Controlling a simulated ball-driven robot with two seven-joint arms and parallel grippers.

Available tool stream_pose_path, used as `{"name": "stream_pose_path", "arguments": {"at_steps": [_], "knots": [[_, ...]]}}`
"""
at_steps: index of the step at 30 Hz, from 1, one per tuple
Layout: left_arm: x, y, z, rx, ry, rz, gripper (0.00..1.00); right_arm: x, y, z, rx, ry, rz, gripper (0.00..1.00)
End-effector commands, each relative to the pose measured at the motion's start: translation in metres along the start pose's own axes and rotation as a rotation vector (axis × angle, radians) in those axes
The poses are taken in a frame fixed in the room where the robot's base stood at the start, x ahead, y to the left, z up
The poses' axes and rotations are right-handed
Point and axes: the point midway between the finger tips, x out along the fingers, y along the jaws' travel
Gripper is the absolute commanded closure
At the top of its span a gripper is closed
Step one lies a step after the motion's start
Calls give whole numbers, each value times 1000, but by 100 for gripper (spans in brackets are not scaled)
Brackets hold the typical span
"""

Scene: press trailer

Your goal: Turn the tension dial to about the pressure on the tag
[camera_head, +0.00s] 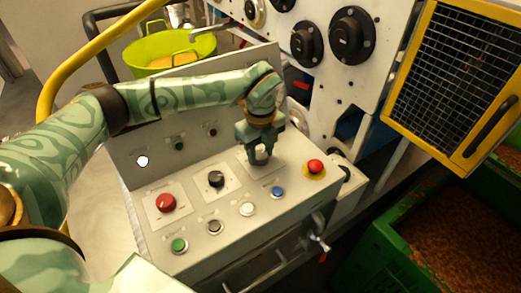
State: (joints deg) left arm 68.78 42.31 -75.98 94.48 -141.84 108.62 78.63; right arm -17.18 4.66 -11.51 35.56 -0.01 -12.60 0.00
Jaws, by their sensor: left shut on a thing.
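My left gripper (262,160) reaches down onto the sloping white control panel (225,235). It is shut on what looks like the tension dial, at a pale plate in the panel's upper middle. The fingers hide most of this dial, so its pointer and setting cannot be read. A black knob (216,179) on its own white plate stands to the left, apart from the gripper. No pressure tag can be read in this view. My right gripper is not in view.
Near the gripper are a red button (315,166) on yellow and a blue button (277,192). A larger red button (166,202) and a green button (179,245) sit left. A yellow mesh guard (455,75) and green crate (375,240) stand right.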

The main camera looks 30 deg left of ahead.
Motion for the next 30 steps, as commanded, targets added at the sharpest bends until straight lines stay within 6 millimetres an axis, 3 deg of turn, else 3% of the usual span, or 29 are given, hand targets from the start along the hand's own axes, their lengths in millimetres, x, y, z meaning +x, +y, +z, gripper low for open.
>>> {"name": "stream_pose_path", "arguments": {"at_steps": [11,30], "knots": [[-3,0,0,187,-1,0,85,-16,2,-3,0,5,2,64],[-4,-1,0,789,-2,-2,85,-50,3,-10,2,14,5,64]]}}
